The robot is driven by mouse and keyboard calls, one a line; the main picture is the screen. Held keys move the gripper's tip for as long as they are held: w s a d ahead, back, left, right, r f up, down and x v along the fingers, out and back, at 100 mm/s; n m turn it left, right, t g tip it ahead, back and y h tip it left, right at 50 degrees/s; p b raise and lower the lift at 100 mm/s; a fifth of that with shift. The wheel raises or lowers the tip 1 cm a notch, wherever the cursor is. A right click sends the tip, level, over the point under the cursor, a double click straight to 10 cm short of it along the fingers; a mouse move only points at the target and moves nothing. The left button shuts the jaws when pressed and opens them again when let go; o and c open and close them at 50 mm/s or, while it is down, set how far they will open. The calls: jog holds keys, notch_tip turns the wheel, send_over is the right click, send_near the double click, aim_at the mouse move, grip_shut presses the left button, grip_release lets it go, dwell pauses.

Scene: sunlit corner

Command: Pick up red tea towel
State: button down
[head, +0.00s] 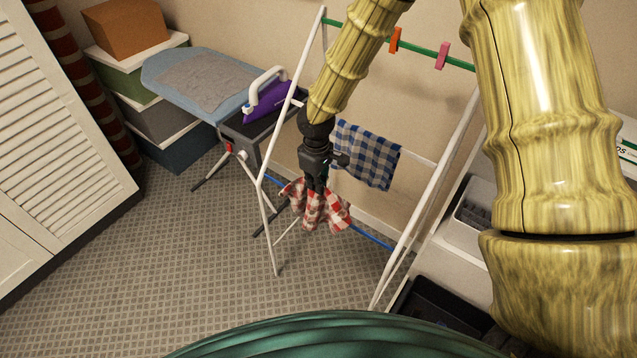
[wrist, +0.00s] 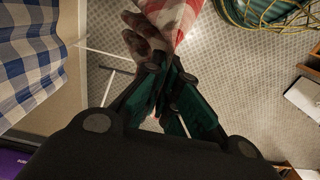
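The red tea towel (head: 321,208) is red and white checked and hangs bunched below my gripper (head: 316,187) in the head view, in front of the drying rack's lower blue bar. In the wrist view the towel (wrist: 172,22) runs up from between the fingertips of my gripper (wrist: 168,68). The fingers are closed together on a pinch of its cloth. The towel's lower folds spread to both sides near the blue bar; I cannot tell whether they touch it.
A white drying rack (head: 266,215) stands around my gripper. A blue checked towel (head: 367,155) hangs behind it and also shows in the wrist view (wrist: 25,60). An ironing board (head: 165,70) with a purple iron (head: 267,100) stands to the left. The carpet (head: 150,260) at front left is clear.

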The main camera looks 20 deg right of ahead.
jog(key=s+a+r+p, duration=0.2)
jog(key=s+a+r, duration=0.2)
jog(key=s+a, duration=0.5)
jog(key=s+a+r+p, duration=0.2)
jog(key=s+a+r, duration=0.3)
jog(key=s+a, duration=0.4)
jog(key=a, duration=0.6)
jog(key=shift+s+p, duration=0.3)
jog(key=shift+p, duration=0.1)
